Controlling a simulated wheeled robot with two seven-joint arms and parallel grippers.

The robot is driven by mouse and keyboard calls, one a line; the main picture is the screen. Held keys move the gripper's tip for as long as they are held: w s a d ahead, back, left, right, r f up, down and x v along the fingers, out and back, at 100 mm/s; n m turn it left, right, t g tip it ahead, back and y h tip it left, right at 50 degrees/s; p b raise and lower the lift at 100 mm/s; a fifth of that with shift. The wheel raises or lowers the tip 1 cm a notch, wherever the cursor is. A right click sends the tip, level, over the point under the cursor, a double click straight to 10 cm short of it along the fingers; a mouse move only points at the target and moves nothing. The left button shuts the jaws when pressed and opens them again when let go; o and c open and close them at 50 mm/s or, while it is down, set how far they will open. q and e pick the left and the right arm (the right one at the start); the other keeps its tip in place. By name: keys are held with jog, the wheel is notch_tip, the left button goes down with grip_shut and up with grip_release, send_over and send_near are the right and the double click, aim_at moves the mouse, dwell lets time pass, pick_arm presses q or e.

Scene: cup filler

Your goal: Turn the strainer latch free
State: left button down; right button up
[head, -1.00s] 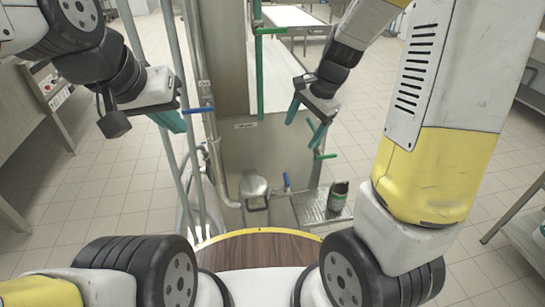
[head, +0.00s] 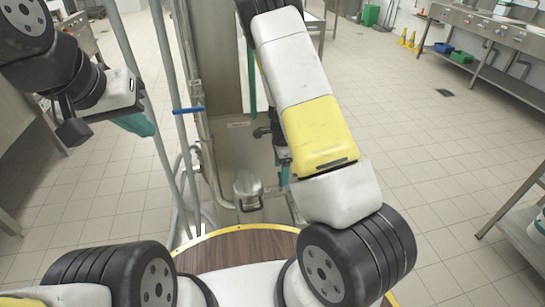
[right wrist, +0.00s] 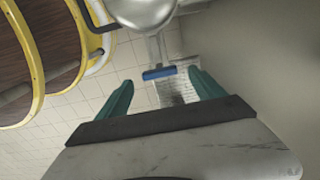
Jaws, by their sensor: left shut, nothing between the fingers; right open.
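The rounded metal strainer body (head: 247,186) stands low by the steel panel in the head view. Its domed metal part fills the top of the right wrist view (right wrist: 143,12). A short blue-ended lever (right wrist: 159,73), apparently the latch, sticks out beside it. My right gripper (right wrist: 160,80) is open, its teal fingers on either side of the blue end in the picture; contact cannot be told. In the head view my right arm hides the lever and part of that gripper (head: 283,172). My left gripper (head: 137,123) is shut and empty at upper left, far from the strainer.
Another blue handle (head: 188,110) sits on the vertical pipes (head: 160,90) between my left gripper and the steel column. Steel benches (head: 490,50) stand at the right. The tiled floor at right is open.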

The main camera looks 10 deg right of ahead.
jog(key=shift+f, duration=1.5)
jog(key=c, duration=1.4)
jog(key=shift+o, duration=0.2)
